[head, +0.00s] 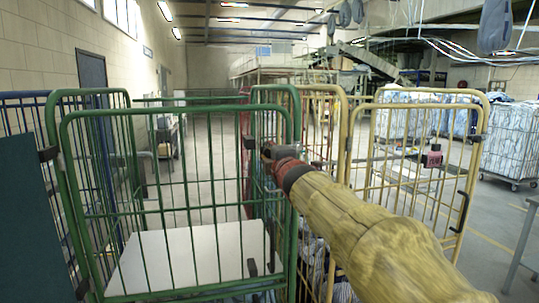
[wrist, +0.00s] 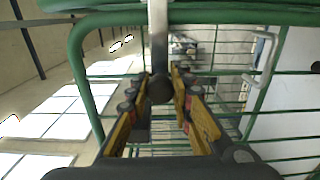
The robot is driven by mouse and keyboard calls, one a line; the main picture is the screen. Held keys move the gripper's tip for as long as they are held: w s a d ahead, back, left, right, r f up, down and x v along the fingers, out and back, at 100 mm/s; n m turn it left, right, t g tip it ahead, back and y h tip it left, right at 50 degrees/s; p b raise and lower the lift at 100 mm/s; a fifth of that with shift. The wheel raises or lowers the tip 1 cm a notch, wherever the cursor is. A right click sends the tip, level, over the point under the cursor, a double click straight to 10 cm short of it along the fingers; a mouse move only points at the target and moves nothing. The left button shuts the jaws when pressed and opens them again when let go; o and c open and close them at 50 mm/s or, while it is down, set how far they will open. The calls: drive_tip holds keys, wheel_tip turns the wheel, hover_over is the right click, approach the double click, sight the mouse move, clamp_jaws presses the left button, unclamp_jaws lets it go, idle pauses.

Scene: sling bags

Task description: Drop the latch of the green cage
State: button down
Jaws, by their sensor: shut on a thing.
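The green cage (head: 181,112) stands in front of me, with a barred front gate and a white panel (head: 190,255) low inside. My gripper (head: 268,152) is at the upper right post of the gate. In the wrist view, the fingers of my gripper (wrist: 166,76) are closed in on the latch (wrist: 158,38), a grey metal bar with a dark round end between them. The green frame (wrist: 80,60) curves around the top and left there. In the head view my gripper and arm hide most of the latch.
A yellow cage (head: 421,105) stands close on the right, partly behind my arm, with a red cage (head: 297,105) beside it. A blue cage (head: 22,98) is at the left, partly behind a dark teal panel (head: 30,220). Open floor shows beyond the cages.

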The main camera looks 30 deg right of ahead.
drive_tip(key=shift+f, duration=0.2)
drive_tip(key=c, duration=1.6)
unclamp_jaws()
drive_tip(key=shift+o, duration=0.2)
drive_tip(key=shift+r, duration=0.1)
drive_tip(key=v, duration=1.2)
